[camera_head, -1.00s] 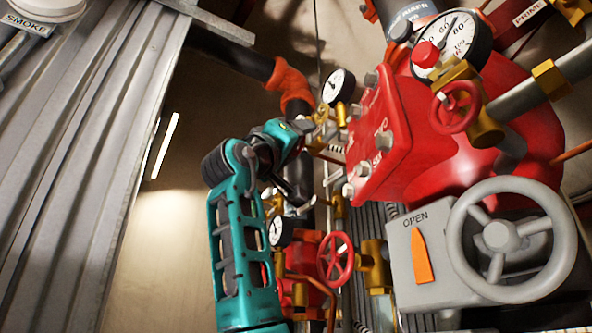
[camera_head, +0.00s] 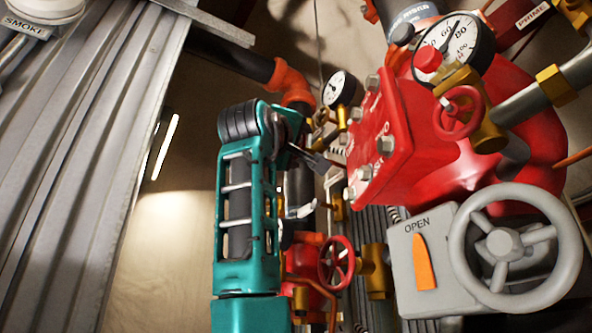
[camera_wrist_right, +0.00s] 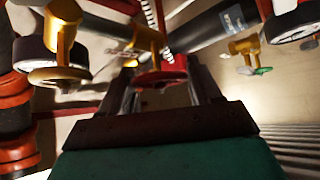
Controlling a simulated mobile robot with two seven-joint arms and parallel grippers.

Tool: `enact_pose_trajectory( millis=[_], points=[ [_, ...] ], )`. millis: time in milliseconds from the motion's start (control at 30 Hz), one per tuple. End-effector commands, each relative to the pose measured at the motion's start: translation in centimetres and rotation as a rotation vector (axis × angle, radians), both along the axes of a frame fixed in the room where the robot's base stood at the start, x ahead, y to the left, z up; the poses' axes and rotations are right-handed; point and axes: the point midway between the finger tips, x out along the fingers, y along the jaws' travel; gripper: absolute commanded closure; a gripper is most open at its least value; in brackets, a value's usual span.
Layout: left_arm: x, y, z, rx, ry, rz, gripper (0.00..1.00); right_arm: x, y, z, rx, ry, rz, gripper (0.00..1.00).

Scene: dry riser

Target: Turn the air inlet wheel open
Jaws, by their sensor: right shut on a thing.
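In the right wrist view, a red wheel (camera_wrist_right: 160,72) on a brass valve sits between the two fingers of my right gripper (camera_wrist_right: 160,95). The gripper is shut on this wheel. No label on it can be read. In the head view, my right gripper (camera_head: 318,160) reaches in left of the big red bolted housing (camera_head: 385,140). The wheel it holds cannot be made out there, and my arm and the housing's edge crowd that spot. My left gripper is not in view.
Close by are another red handwheel (camera_head: 336,262), a small red wheel (camera_head: 459,111), pressure gauges (camera_head: 339,89) and a large grey wheel (camera_head: 515,246) beside an OPEN plate with an orange pointer (camera_head: 423,262). A corrugated metal wall (camera_head: 75,160) stands at the left.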

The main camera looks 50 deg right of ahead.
Motion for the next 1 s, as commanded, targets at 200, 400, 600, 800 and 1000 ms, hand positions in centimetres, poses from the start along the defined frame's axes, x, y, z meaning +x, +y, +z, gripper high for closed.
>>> enact_pose_trajectory(
  millis=[200, 400, 600, 800, 1000],
  points=[
    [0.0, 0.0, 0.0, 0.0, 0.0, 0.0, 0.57, 0.0, 0.0, -0.1, 0.001, 0.003, -0.002, 0.67],
    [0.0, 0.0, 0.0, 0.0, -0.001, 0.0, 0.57, 0.0, 0.0, 0.0, 0.001, 0.002, -0.002, 0.27],
    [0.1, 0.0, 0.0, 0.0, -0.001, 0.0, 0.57, 0.0, 0.0, 0.0, 0.0, 0.001, -0.001, 0.16],
    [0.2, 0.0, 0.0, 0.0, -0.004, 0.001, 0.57, -0.1, 0.2, -0.2, 0.0, 0.0, -0.002, 0.16],
    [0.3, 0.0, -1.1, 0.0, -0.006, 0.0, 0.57, -0.8, 2.5, -1.6, -0.002, -0.002, 0.002, 0.16]
  ],
)
